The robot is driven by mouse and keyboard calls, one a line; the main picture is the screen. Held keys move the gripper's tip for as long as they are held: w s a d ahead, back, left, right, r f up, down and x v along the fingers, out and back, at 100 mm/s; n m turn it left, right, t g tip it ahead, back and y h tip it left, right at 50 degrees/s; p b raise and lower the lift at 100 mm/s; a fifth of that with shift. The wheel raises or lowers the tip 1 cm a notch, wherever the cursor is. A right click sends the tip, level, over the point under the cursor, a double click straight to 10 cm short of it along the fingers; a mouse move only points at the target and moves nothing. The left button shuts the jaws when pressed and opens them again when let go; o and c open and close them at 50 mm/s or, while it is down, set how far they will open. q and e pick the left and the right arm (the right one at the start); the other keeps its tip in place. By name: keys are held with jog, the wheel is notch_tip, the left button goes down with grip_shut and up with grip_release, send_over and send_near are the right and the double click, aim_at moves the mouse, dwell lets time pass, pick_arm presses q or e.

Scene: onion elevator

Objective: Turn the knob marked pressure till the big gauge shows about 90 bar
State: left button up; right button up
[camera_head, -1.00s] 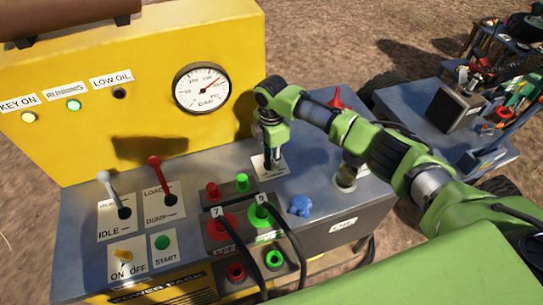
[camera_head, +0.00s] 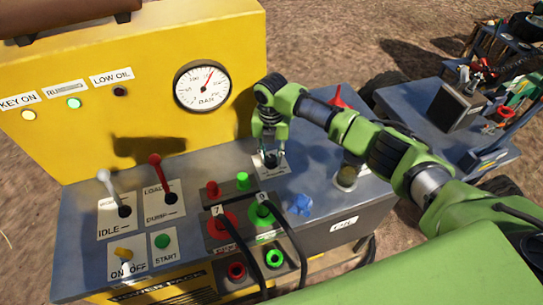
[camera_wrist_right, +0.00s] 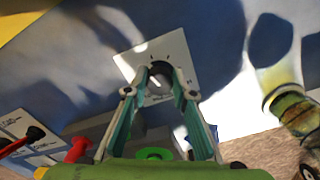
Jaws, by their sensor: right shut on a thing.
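The big round gauge (camera_head: 202,86) sits on the yellow panel, its red needle pointing up and slightly right of the top. The numbers are too small to read surely. My right gripper (camera_head: 270,158) points down at a small dark knob on a white marked plate (camera_head: 281,165) on the grey deck. In the right wrist view the two fingers (camera_wrist_right: 157,82) are closed around the dark knob (camera_wrist_right: 159,72), with the plate (camera_wrist_right: 181,58) beneath. The fingers partly hide the knob and its lettering. My left gripper is not in view.
A red-capped valve (camera_head: 339,98), a blue knob (camera_head: 300,205) and red and green hose couplings (camera_head: 222,222) stand near my right arm. Two levers (camera_head: 160,178) are at the left. A grey cart (camera_head: 440,115) with tools stands at the right.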

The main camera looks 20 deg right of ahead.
jog(key=n+b, duration=0.1)
jog(key=n, duration=0.4)
jog(key=shift+a, duration=0.1)
jog(key=shift+n+b, duration=0.35)
jog(key=shift+n, duration=0.75)
jog(key=n+b, duration=0.2)
jog(key=b, duration=0.1)
jog(key=shift+f+n, duration=0.2)
jog(key=shift+n, duration=0.2)
jog(key=shift+a+r+n+b, duration=0.15)
jog(key=shift+n+b, duration=0.45)
jog(key=shift+b, duration=0.6)
jog(key=shift+r, duration=0.1)
jog(key=o, duration=1.1)
